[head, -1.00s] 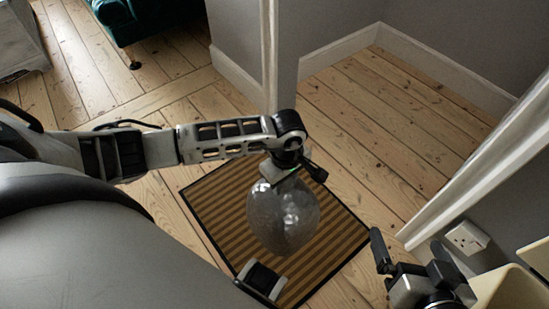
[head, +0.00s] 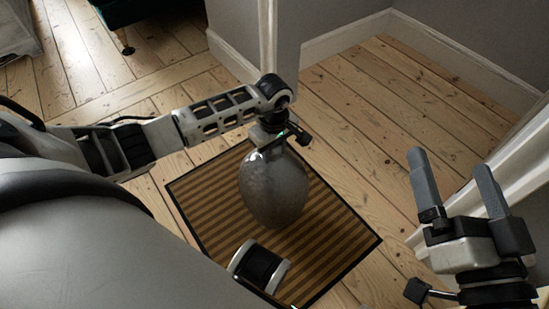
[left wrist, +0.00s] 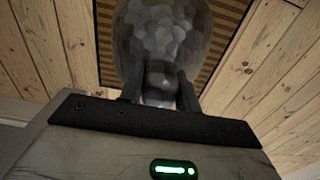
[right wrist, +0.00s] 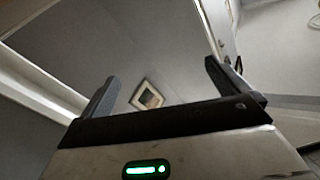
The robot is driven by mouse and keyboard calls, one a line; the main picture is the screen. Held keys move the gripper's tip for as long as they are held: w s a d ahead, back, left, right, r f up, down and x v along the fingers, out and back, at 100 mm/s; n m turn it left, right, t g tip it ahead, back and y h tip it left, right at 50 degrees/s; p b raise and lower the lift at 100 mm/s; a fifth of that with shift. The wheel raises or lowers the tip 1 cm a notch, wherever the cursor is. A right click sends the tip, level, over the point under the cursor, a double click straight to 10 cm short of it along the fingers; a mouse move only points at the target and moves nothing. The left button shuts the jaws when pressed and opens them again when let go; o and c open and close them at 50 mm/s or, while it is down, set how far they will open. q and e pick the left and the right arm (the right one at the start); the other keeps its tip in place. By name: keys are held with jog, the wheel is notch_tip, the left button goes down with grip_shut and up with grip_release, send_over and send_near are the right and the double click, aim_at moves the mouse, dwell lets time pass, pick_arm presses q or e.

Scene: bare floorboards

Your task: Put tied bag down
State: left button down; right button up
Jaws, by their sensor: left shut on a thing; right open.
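The tied bag (head: 274,190) is a grey, rounded, faceted bag. It hangs below my left gripper (head: 277,140), over the brown striped mat (head: 215,205). My left gripper is shut on the bag's top. In the left wrist view the bag (left wrist: 162,45) shows between and beyond the fingers (left wrist: 160,92). Whether its bottom touches the mat cannot be told. My right gripper (head: 460,190) is open and empty at the right of the head view, fingers pointing up. In the right wrist view its fingers (right wrist: 158,95) are apart with nothing between them.
A wall corner post (head: 283,50) stands behind the mat, and a white door frame (head: 510,165) is at the right. Dark green furniture (head: 125,12) is at the top left. Bare floorboards (head: 390,130) lie clear right of the mat.

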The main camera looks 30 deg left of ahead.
pick_arm(q)
jog(key=shift+w+a+f+b, duration=0.1)
jog(key=shift+w+f+b, duration=0.2)
jog(key=shift+b, duration=0.1)
notch_tip(320, 180, down, 3)
jog(key=shift+r+b, duration=0.1)
jog(key=shift+b, duration=1.1)
pick_arm(e)
jog(key=r+n+t+y, duration=0.1)
jog(key=r, duration=0.1)
jog(key=r+n+t+y, duration=0.1)
jog(key=r+n, duration=0.1)
jog(key=w+r+n+y, duration=0.1)
jog(key=n, duration=0.1)
jog(key=shift+d+r+t, duration=0.1)
jog(key=shift+r+t, duration=0.3)
jog(key=shift+s, duration=0.1)
pick_arm(q)
jog(key=c, duration=1)
grip_release()
jog(key=shift+s+f, duration=0.1)
jog(key=shift+f, duration=0.1)
pick_arm(e)
jog(key=shift+r+n+y, duration=0.25)
jog(key=shift+n+y, duration=0.05)
jog(key=shift+y, duration=0.1)
